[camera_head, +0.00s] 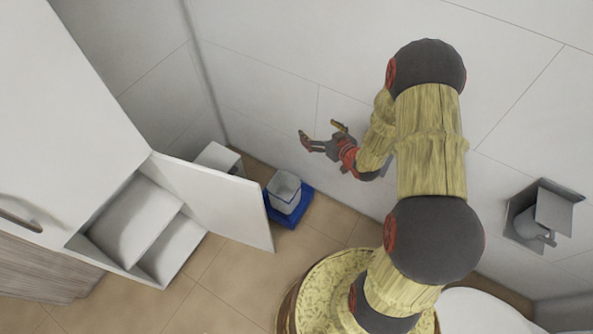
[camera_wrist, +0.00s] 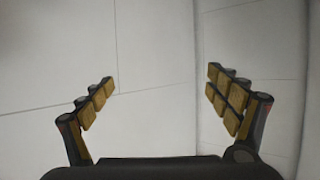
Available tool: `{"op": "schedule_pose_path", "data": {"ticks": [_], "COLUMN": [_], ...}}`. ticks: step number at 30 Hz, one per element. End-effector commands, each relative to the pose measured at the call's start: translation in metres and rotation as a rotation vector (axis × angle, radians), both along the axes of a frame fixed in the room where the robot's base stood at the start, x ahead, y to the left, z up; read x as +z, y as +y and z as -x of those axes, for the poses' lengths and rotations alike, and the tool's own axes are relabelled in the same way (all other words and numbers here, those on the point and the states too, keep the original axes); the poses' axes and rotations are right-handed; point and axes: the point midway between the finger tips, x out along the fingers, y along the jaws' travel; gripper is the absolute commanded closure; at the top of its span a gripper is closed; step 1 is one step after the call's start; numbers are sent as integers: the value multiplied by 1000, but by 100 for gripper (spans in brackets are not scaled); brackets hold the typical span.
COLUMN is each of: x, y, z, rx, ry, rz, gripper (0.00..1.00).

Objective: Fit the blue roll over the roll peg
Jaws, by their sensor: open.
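My gripper (camera_head: 320,131) is open and empty in the head view, held out in front of the white tiled wall. In the wrist view my gripper (camera_wrist: 161,78) has its two fingers wide apart with only bare wall between and beyond them. A dark wall-mounted holder (camera_head: 560,198) is at the far right of the head view, well away from my gripper. A grey rounded part (camera_head: 536,225) sits in it; I cannot tell whether it is the roll peg. I cannot make out a blue roll in either view.
A white cabinet (camera_head: 60,120) stands at the left, its door (camera_head: 215,200) open over the tan floor. A blue tray (camera_head: 304,207) with a pale square container (camera_head: 284,186) is on the floor beside the door. A white rounded fixture (camera_head: 480,312) is at lower right.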

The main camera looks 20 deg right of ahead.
Motion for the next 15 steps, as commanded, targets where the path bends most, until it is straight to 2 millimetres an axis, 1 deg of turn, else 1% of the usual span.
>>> {"op": "schedule_pose_path", "data": {"ticks": [1,6,11,15], "x": [-6,-22,-37,-51], "y": [10,37,59,75], "z": [1,8,18,30], "rx": [-4,-34,-66,-94], "ry": [2,3,3,4], "rz": [0,-1,-1,2], "gripper": [11,11,11,11]}}
